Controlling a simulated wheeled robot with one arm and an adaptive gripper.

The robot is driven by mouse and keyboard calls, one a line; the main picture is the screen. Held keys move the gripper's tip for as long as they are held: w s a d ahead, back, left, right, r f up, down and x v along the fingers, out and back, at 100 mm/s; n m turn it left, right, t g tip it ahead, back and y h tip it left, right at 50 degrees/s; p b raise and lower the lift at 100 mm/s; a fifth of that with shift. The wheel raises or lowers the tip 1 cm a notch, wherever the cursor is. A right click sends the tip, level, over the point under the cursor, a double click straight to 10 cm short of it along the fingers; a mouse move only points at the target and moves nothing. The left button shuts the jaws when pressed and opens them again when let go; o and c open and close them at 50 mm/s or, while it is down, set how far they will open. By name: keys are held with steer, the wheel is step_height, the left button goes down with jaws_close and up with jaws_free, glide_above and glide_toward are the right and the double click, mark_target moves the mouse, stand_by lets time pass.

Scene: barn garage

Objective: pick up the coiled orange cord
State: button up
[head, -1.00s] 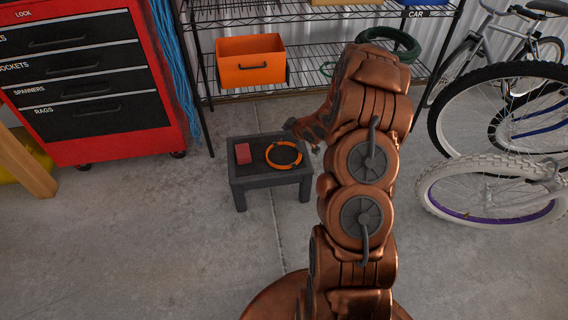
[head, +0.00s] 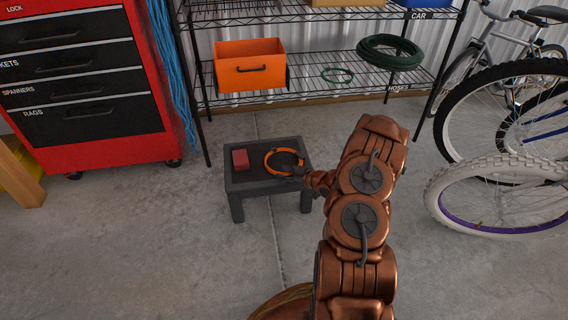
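The coiled orange cord (head: 268,160) lies as a ring on the small dark grey stool (head: 240,181), on the right part of its top. My gripper (head: 299,172) is low at the cord's right front edge and covers a little of that edge. The fingers are small and dark here, so I cannot tell whether they are open or shut, or whether they touch the cord. The rest of the ring is in plain view and appears flat on the stool.
A red block (head: 240,159) sits on the stool left of the cord. A wire shelf behind holds an orange bin (head: 250,68) and green hoses (head: 390,52). A red tool chest (head: 100,155) stands left, bicycles (head: 500,110) right. The floor around the stool is clear.

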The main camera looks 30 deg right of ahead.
mark_target(275, 171)
steer(key=shift+b+x, duration=1.5)
steer(key=shift+x, duration=1.2)
steer(key=shift+a+f, duration=0.1)
steer(key=shift+a, duration=0.05)
steer(key=shift+s+f, duration=0.1)
jaws_close()
